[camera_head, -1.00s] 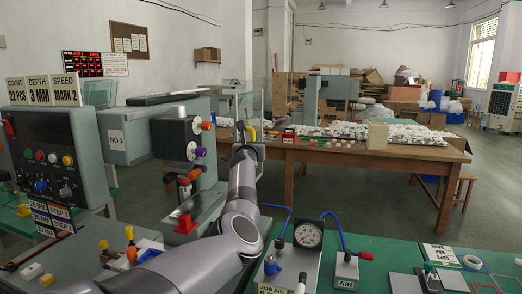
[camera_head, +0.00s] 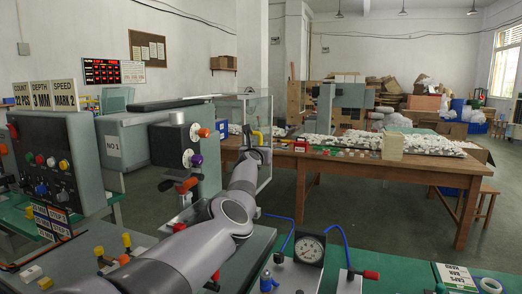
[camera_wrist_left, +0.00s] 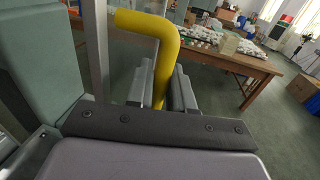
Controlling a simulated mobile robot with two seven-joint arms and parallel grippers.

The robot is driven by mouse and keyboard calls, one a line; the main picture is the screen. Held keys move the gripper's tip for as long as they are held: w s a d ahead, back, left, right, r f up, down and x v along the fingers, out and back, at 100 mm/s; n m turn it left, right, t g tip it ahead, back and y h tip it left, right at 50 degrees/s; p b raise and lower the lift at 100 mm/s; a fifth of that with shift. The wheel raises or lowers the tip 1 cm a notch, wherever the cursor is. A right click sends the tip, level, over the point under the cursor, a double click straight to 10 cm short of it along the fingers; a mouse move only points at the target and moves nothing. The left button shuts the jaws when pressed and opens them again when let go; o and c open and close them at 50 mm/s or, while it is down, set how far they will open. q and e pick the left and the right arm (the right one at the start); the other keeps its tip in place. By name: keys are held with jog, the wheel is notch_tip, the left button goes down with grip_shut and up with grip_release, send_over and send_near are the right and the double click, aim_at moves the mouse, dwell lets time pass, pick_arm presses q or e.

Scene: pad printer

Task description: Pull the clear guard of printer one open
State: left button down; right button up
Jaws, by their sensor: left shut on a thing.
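Printer one (camera_head: 130,135), a grey-green machine marked NO 1, stands left of centre in the head view. Its clear guard (camera_head: 262,112), a see-through panel with pale edges, is at the printer's right end. A yellow bar handle (camera_head: 257,135) is on the guard and shows large in the left wrist view (camera_wrist_left: 170,35). My left gripper (camera_head: 256,152) is shut on the handle; in the wrist view its fingers (camera_wrist_left: 163,88) lie on either side of the bar. The guard stands at an angle to the printer body; how far is hard to tell. My right gripper is not in view.
A control box (camera_head: 45,150) with knobs and buttons stands at the left. A pressure gauge (camera_head: 309,249) with blue hoses sits on the green bench in front. A wooden table (camera_head: 415,168) with white parts stands behind, with open floor between.

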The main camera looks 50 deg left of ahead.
pick_arm(q)
jog(key=c, duration=1.2)
grip_release()
jog(key=shift+s, duration=0.1)
jog(key=shift+v, duration=3.55)
jog(key=shift+o, duration=0.2)
